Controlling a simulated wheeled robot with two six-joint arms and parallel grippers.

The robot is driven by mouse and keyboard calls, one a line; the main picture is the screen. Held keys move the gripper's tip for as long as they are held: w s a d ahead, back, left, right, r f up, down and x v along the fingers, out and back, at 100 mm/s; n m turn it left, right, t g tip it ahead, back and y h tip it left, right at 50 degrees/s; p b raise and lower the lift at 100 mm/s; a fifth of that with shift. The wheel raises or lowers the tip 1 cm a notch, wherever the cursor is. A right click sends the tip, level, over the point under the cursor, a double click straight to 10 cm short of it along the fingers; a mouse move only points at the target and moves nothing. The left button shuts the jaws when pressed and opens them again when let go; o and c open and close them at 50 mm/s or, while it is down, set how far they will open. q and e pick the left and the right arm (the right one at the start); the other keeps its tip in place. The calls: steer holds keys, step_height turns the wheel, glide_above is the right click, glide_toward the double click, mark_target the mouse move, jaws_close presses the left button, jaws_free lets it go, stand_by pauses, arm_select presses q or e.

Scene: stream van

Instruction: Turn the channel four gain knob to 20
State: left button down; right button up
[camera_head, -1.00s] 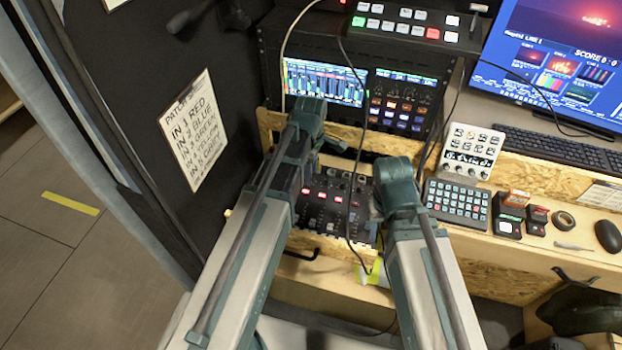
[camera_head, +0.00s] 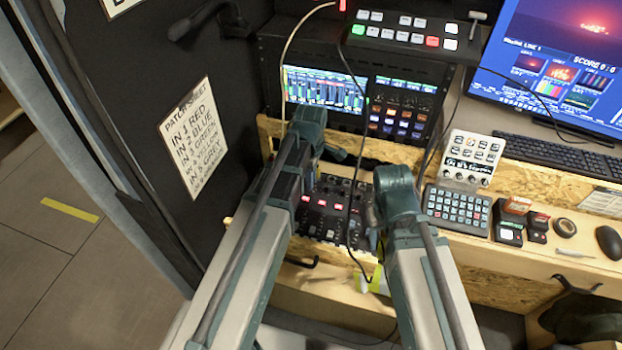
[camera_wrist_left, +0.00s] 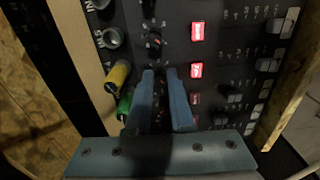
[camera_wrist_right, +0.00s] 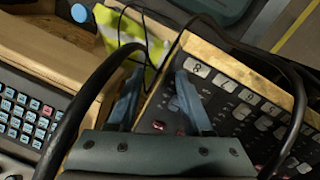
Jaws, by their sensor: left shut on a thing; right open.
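The audio mixer (camera_head: 335,205) is a dark panel with lit red buttons, knobs and faders, low in front of the rack. My left gripper (camera_wrist_left: 160,73) is over its knob area in the left wrist view, with fingers close together. It is shut on a small knob, mostly hidden between the fingers; I cannot read its channel or setting. A dark knob (camera_wrist_left: 153,40) with scale marks shows just beyond the fingertips. My right gripper (camera_wrist_right: 157,68) is open and empty near the mixer's edge. In the head view, my arms hide parts of the mixer.
Yellow (camera_wrist_left: 118,76) and green plugs sit in jacks beside the left gripper. A black cable (camera_head: 362,150) hangs across the mixer. A keypad (camera_head: 456,208) stands to the right. A patch sheet (camera_head: 195,135) is on the left wall. The rack screen (camera_head: 325,90) shows level bars.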

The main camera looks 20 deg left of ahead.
arm_select(q)
steer(key=m, duration=0.8)
steer(key=shift+m, duration=0.3)
steer(key=m, duration=0.4)
steer(key=shift+s, duration=0.1)
steer(key=shift+m, duration=2.4)
steer(key=c, duration=0.8)
jaws_free()
